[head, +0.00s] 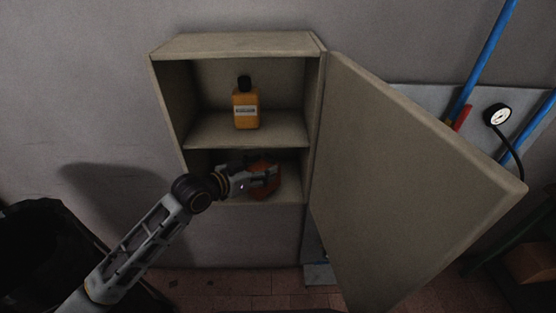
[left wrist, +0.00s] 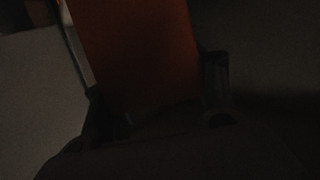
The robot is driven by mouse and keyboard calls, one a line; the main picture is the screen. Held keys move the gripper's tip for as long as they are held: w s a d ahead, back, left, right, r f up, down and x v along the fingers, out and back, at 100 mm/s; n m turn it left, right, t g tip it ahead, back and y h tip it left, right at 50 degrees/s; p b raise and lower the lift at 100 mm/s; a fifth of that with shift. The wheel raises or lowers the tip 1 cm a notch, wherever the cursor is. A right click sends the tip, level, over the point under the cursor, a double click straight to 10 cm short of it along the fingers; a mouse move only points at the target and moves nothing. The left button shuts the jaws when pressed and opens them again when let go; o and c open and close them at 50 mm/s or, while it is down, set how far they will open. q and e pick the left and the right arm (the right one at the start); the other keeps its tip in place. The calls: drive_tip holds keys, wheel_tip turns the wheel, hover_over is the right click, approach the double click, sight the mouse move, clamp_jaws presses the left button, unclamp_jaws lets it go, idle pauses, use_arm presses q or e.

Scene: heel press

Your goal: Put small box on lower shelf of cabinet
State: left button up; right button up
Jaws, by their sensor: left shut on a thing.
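The small box (head: 264,188) is orange-brown and sits at the lower shelf opening of the cabinet (head: 233,43). My left gripper (head: 266,177) is shut on it, and the fingers cover part of it. In the left wrist view the box (left wrist: 140,45) stands between the two dark fingers (left wrist: 158,100). The lower shelf (head: 290,186) is in shadow, and I cannot tell whether the box touches its floor. My right gripper is not in view.
An orange bottle with a black cap (head: 245,108) stands on the upper shelf (head: 285,131). The cabinet door (head: 400,180) hangs open to the right. Blue pipes (head: 488,55) and a gauge (head: 497,115) are behind it. A dark bin (head: 40,245) stands at lower left.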

sight(267, 163)
use_arm(q)
drive_tip(key=shift+w+d+p, duration=0.3)
drive_tip(key=shift+w+d, duration=1.1)
